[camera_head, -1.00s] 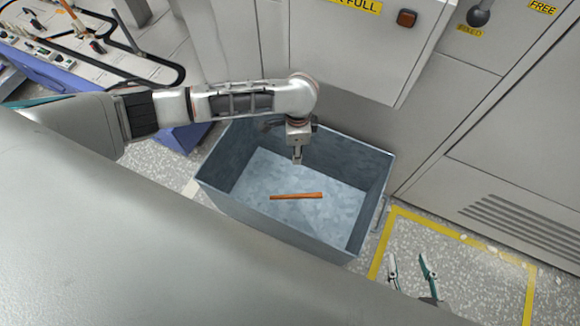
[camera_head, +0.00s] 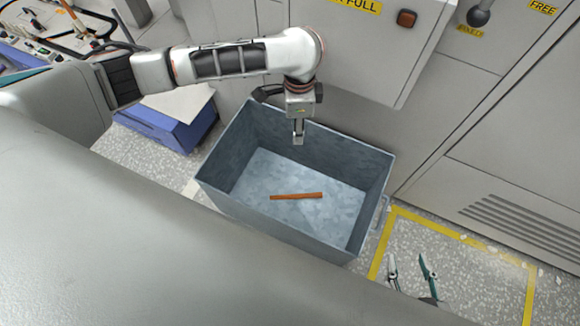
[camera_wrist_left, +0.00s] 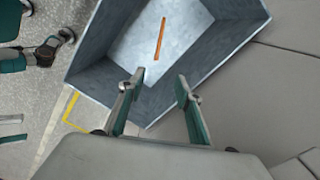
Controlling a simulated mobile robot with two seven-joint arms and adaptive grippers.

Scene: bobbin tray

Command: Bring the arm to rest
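My left arm reaches in from the left in the head view, and its gripper (camera_head: 298,138) hangs pointing down over the far part of a grey-blue metal bin (camera_head: 225,205). In the left wrist view the left gripper (camera_wrist_left: 157,84) shows its two fingers well apart with nothing between them. An orange-brown stick-like piece (camera_head: 297,196) lies on the bin floor, clear of the gripper; it also shows in the left wrist view (camera_wrist_left: 160,38). My right gripper (camera_head: 411,273) is at the lower right of the head view, with its fingers apart and empty, over the floor beside the bin.
A grey cabinet (camera_head: 365,45) with a red-brown button (camera_head: 406,18) stands behind the bin. A vented panel (camera_head: 520,215) is at right. A yellow floor outline (camera_head: 460,236) lies right of the bin. A blue box (camera_head: 180,128) stands left, near a cluttered bench (camera_head: 60,30).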

